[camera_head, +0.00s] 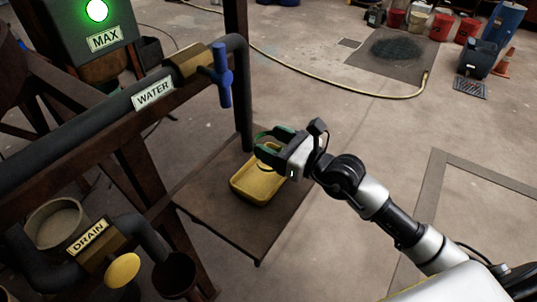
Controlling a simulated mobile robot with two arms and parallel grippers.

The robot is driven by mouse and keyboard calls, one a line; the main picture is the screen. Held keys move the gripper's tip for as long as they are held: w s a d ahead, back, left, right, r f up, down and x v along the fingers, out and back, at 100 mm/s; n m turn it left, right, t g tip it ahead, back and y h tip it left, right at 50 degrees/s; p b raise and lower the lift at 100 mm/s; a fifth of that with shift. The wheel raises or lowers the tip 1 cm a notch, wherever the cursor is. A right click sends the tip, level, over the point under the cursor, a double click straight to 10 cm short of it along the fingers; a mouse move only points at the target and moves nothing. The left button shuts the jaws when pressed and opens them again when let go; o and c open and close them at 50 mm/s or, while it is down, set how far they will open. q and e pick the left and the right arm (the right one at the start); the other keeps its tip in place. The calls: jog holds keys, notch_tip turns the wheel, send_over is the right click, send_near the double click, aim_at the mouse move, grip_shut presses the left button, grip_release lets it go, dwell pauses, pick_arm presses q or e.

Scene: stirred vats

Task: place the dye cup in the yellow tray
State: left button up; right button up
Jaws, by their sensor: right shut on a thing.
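The yellow tray (243,190) lies on a dark flat platform under the water pipe, near the middle of the view. My right gripper (268,142) is above the tray's far end, its fingers with green pads pointing left. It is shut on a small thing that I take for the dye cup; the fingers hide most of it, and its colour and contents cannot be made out. The tray's visible inside looks empty; its far right part is hidden behind the gripper. My left gripper is not in view.
The water pipe (243,100) with a blue valve handle (222,78) comes down close to the left of my right gripper. A drain pipe with a yellow knob (122,270) is at lower left. The dark platform (215,222) has free room around the tray.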

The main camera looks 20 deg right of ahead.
jog(key=shift+w+a+f, duration=0.3)
jog(key=shift+w+f, duration=0.05)
jog(key=shift+f, duration=2)
pick_arm(q)
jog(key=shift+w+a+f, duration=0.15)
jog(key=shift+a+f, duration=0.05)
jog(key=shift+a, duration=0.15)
jog(key=shift+b, duration=0.3)
pick_arm(e)
jog(key=shift+f, duration=0.2)
jog(key=o, duration=0.9)
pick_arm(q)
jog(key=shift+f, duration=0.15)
pick_arm(e)
jog(key=shift+o, duration=0.2)
jog(key=shift+r, duration=0.1)
jog(key=shift+r, duration=0.1)
